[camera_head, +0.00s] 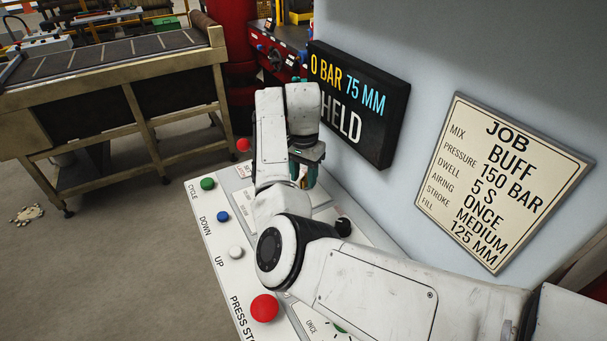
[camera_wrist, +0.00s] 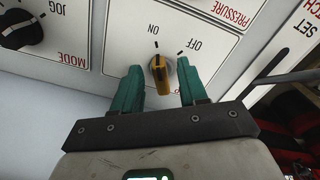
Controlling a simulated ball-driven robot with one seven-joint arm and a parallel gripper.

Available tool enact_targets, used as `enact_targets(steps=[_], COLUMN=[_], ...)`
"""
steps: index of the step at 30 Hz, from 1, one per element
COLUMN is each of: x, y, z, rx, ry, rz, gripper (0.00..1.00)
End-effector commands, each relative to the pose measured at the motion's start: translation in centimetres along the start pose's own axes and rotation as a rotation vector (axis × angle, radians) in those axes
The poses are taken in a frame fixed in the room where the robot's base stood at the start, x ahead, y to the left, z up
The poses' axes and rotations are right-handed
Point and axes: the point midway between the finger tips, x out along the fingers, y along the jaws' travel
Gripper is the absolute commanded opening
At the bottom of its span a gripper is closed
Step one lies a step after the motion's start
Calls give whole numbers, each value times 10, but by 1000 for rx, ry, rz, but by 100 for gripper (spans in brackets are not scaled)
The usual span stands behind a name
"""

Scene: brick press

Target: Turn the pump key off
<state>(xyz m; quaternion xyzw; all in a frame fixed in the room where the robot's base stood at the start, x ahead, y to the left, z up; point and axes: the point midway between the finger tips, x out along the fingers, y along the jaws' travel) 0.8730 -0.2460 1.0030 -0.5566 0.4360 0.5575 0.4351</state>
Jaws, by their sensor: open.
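The pump key (camera_wrist: 159,72) is a yellow key on a dark round base, set in a white panel between ON and OFF marks. Its length appears to line up with the ON tick. My gripper (camera_wrist: 159,67) is open, with one teal finger on each side of the key. A gap shows on both sides; I cannot tell whether either finger touches it. In the head view my gripper (camera_head: 304,176) is over the far part of the control panel (camera_head: 215,240), and the arm hides the key there.
A mode knob (camera_wrist: 22,30) is left of the key in the wrist view. Green (camera_head: 208,183), blue (camera_head: 223,216) and white (camera_head: 236,252) buttons and a red press-stop button (camera_head: 264,307) line the panel's left edge. A display (camera_head: 355,100) reads 0 BAR, 75 MM, HELD.

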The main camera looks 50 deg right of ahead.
Motion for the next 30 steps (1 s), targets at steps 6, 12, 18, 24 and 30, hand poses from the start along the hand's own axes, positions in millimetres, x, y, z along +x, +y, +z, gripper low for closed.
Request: enact_targets(steps=[6, 12, 18, 24, 30], x=[6, 6, 6, 6, 6], y=[0, 0, 0, 0, 0], z=[0, 0, 0, 0, 0], rx=[0, 0, 0, 0, 0], ry=[1, 1, 1, 1, 1], rz=[-1, -1, -1, -1, -1], gripper=[43, 40, 21, 1, 0])
